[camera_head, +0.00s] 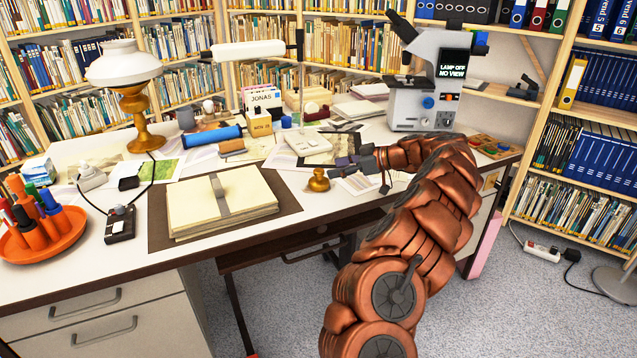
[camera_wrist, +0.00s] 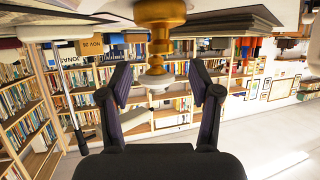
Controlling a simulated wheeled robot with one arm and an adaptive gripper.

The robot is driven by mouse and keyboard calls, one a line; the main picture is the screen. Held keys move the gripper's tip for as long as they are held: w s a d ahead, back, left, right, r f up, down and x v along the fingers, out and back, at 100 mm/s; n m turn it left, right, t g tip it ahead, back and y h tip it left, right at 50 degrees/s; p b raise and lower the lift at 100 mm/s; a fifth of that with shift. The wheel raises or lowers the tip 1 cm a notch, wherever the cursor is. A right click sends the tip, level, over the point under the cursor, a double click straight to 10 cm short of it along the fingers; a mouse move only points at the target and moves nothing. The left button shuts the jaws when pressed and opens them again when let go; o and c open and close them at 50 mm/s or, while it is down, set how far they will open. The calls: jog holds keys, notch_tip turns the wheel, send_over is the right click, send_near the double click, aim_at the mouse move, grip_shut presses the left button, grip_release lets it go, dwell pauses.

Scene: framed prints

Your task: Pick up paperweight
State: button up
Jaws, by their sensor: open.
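The paperweight (camera_head: 318,181) looks like a small brass piece with a broad round base and a knob on top. It stands upright on the desk near its front edge, right of the papers in the book. My gripper (camera_head: 346,163) is just right of it, low over the desk, open and empty.
A bound stack of papers (camera_head: 190,205) lies on a dark mat left of the paperweight. A microscope (camera_head: 425,85) stands behind my arm. Printed sheets lie near the gripper.

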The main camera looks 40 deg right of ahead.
aim_at(320, 171)
jog(key=x, duration=0.4)
jog(key=shift+w+a+f, duration=0.1)
jog(key=shift+w+a, duration=0.05)
jog(key=shift+a, duration=0.05)
grip_shut()
dwell(0.3)
